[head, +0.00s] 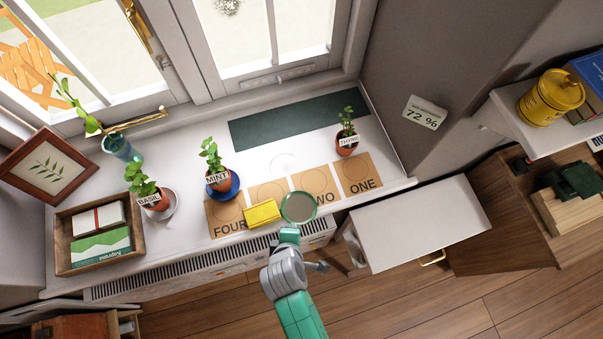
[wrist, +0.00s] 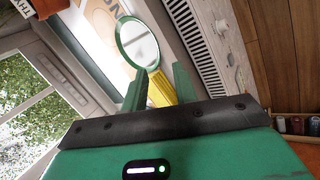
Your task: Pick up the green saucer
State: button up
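The green saucer (head: 298,207) is a round disc with a green rim and a greyish middle, at the front edge of the white windowsill, over the "TWO" card. In the wrist view the green saucer (wrist: 138,44) shows just beyond the fingertips, its lower rim close to the left finger. I cannot tell whether they touch. My gripper (head: 290,232) is in front of the sill edge, just below the saucer in the head view. In the wrist view my gripper (wrist: 160,70) has its two green fingers apart, with nothing clearly held between them.
A yellow block (head: 262,213) lies left of the saucer. Potted mint stands on a blue saucer (head: 236,187), basil on a white saucer (head: 172,213). Thyme (head: 347,143) stands at the right. A wooden box (head: 66,246) is at the left.

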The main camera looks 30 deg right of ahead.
aim_at(299, 208)
jog(key=b+x, duration=0.2)
jog(key=x, duration=0.4)
jog(key=shift+w+d+f, duration=0.2)
jog(key=shift+w, duration=0.05)
jog(key=shift+c, duration=0.2)
grip_shut()
